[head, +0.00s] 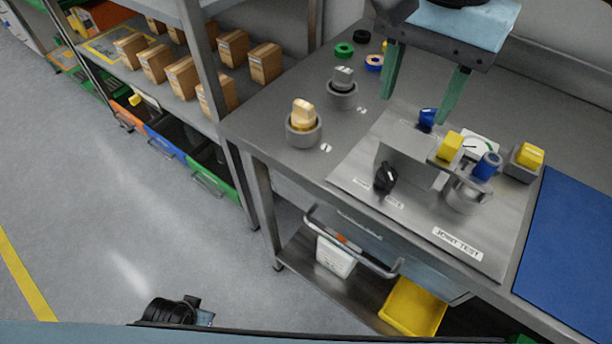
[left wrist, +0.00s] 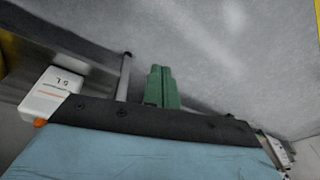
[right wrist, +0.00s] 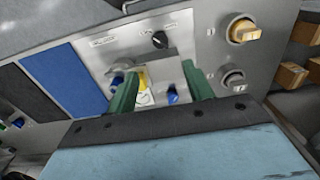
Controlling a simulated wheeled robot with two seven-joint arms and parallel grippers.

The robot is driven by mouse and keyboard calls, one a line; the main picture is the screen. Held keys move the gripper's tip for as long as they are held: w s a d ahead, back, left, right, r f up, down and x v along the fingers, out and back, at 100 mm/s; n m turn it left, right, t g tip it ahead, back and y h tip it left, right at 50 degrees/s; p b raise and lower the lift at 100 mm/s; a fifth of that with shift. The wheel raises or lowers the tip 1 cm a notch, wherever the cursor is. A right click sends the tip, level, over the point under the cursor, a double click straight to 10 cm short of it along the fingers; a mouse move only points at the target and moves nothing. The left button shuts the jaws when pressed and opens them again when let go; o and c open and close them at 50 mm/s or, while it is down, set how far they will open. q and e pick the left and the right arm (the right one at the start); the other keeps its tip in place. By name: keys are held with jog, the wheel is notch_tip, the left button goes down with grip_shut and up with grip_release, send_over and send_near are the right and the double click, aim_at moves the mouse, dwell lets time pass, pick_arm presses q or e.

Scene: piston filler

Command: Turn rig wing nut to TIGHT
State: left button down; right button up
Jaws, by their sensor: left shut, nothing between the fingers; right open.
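The joint test rig is a grey metal plate (head: 350,182) on the bench. It carries a bracket, a black knob (head: 385,177), a yellow block-shaped handle (head: 451,146), a blue handle (head: 487,166) on a grey cylinder, another blue handle (head: 428,116) behind the bracket, and a yellow handle (head: 530,155) at its right. I cannot tell which is the wing nut. My right gripper (head: 416,110) is open and empty above the rig's rear; its fingers (right wrist: 160,70) point at the rig in the right wrist view. My left gripper (left wrist: 159,68) is shut and empty, away from the rig.
Two round fixtures stand left of the rig, one with a tan knob (head: 303,112), one with a grey knob (head: 343,78). A blue mat (head: 570,240) lies right of it. Small rings lie behind. A shelf with boxes (head: 265,62) stands left. A drawer handle (head: 350,245) juts out in front.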

aim_at(387, 174)
notch_tip(387, 174, down, 14)
jog(key=b, duration=0.3)
jog(key=shift+r+b, duration=0.15)
jog(key=shift+b, duration=0.15)
pick_arm(q)
jog(key=w+d+r, duration=0.2)
jog(key=d+r, duration=0.1)
jog(key=r, duration=0.5)
jog(key=shift+w+d+t+h, duration=0.15)
jog(key=shift+d+t+h, duration=0.15)
jog(key=shift+d+t, duration=0.1)
pick_arm(e)
jog(key=shift+f, duration=0.5)
jog(key=c, duration=1)
